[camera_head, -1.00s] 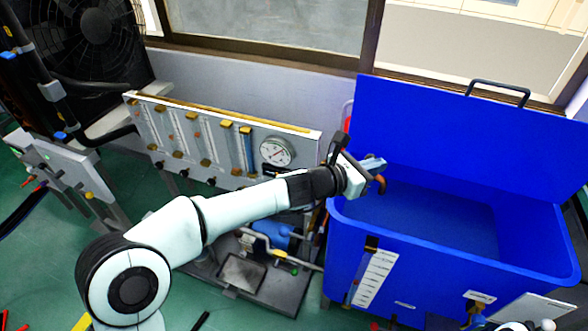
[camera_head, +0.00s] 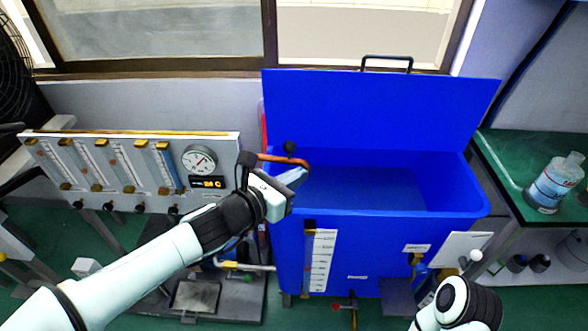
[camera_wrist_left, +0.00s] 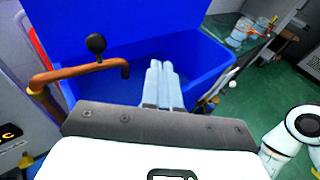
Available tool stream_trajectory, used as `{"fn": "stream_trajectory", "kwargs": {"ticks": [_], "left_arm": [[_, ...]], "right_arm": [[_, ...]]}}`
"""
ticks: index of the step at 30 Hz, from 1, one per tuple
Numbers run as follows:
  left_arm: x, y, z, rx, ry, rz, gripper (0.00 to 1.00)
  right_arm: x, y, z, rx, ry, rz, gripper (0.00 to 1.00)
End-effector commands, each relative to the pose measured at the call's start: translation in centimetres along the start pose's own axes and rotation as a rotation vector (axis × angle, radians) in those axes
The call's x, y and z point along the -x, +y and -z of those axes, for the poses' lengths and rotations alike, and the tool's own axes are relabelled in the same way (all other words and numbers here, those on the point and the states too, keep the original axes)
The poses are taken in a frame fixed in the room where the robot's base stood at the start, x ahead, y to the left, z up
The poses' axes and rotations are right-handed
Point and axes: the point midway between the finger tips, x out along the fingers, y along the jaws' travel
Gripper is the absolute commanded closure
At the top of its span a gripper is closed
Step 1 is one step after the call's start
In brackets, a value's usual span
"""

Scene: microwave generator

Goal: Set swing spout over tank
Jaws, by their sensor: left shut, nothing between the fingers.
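The swing spout (camera_head: 283,159) is a copper pipe with a black ball knob (camera_head: 290,147) on top. In the left wrist view the spout (camera_wrist_left: 78,71) crosses the left rim of the blue tank (camera_wrist_left: 205,52), and its downturned end hangs over the tank's inside. The tank (camera_head: 388,243) stands open with its lid raised behind. My left gripper (camera_head: 297,176) is shut and empty, over the tank's left side and just in front of the spout. Its closed fingers (camera_wrist_left: 161,82) show right of the spout's end, apart from it. My right gripper is out of view.
A flowmeter panel (camera_head: 128,152) with a round gauge (camera_head: 200,160) stands left of the tank. A green bench (camera_head: 508,165) with a clear bottle (camera_head: 555,182) is at the right. My right arm (camera_head: 456,303) shows at lower right. A window is behind the tank.

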Motion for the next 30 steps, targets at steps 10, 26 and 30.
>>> {"fn": "stream_trajectory", "kwargs": {"ticks": [10,26,30], "left_arm": [[2.3,-2.2,-0.2,-0.001,-0.001,0.0,1.0],[2.2,-2.1,0.2,-0.009,0.012,-0.001,1.0],[1.5,-1.2,4.5,-0.098,0.133,0.001,1.0]], "right_arm": [[-0.6,0.3,1.3,-0.004,0.037,-0.002,0.67],[-0.5,0.3,1.3,-0.004,0.035,-0.002,0.67],[0.6,0.0,0.9,-0.003,0.028,-0.002,0.67]]}}
